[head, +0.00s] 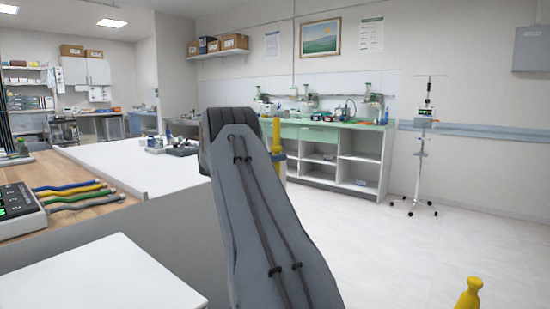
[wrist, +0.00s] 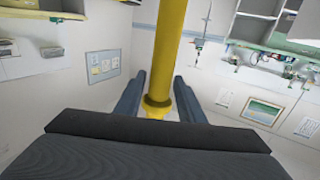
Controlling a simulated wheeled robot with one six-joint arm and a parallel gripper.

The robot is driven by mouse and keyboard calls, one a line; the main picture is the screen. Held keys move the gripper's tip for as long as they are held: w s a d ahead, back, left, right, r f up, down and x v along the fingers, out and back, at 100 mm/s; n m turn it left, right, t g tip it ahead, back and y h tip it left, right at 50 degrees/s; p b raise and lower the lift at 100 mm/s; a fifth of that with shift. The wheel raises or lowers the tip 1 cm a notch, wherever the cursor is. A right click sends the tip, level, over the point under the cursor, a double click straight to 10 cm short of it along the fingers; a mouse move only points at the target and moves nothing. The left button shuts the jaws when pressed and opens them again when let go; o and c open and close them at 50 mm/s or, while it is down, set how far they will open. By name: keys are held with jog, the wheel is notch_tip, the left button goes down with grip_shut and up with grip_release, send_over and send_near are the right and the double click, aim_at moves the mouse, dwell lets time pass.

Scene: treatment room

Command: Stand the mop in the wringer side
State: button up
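In the wrist view the yellow pole (wrist: 170,45), which looks like the mop's handle, runs between the two fingers of my gripper (wrist: 160,84). The fingers lie close on both sides of it, near a yellow collar at its end. In the head view my arm hides the gripper; only a short piece of the yellow pole (head: 276,135) shows upright beyond the arm. The mop's head is not in view. A yellow knobbed top (head: 470,293) shows at the lower right; I cannot tell whether it belongs to the wringer. No bucket or wringer side is visible.
A white-topped counter (head: 130,165) and a wooden top with coloured cables (head: 75,195) stand on the left. A green-topped cabinet (head: 335,155) lines the back wall. A wheeled stand (head: 420,155) is at the right. The pale floor (head: 410,250) there is clear.

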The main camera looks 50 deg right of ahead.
jog(key=shift+o, duration=0.4)
jog(key=v, duration=1.2)
jog(key=shift+w+r, duration=0.1)
jog(key=shift+r, duration=0.05)
